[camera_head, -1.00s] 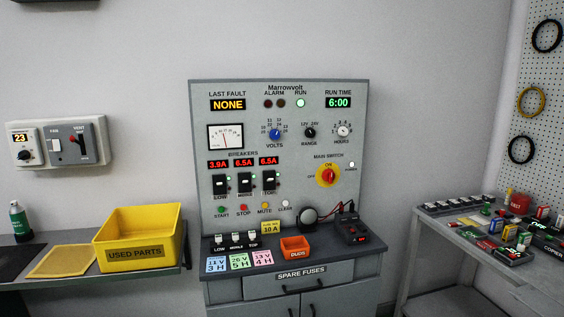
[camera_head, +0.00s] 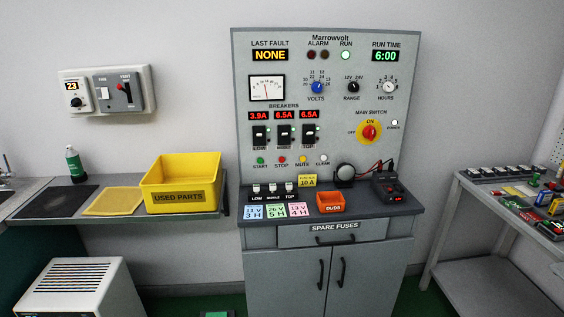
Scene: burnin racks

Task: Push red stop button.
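The red stop button (camera_head: 282,160) sits low on the grey Marrowvolt panel (camera_head: 400,80), above the label STOP. The green start button (camera_head: 261,161) is on its left, and the yellow mute button (camera_head: 303,160) and white clear button (camera_head: 323,159) are on its right. The RUN lamp (camera_head: 346,55) is lit, and the run time display (camera_head: 386,56) reads 6:00. The last fault display (camera_head: 270,55) reads NONE. The main switch (camera_head: 369,132) is a red knob on a yellow disc. My gripper is not in view.
A dark ledge below the panel holds small fuses, coloured cards, an orange DUDS bin (camera_head: 331,202) and a black tester (camera_head: 388,189). A yellow used parts bin (camera_head: 181,182) stands on the left shelf. A white vented unit (camera_head: 84,288) is at lower left.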

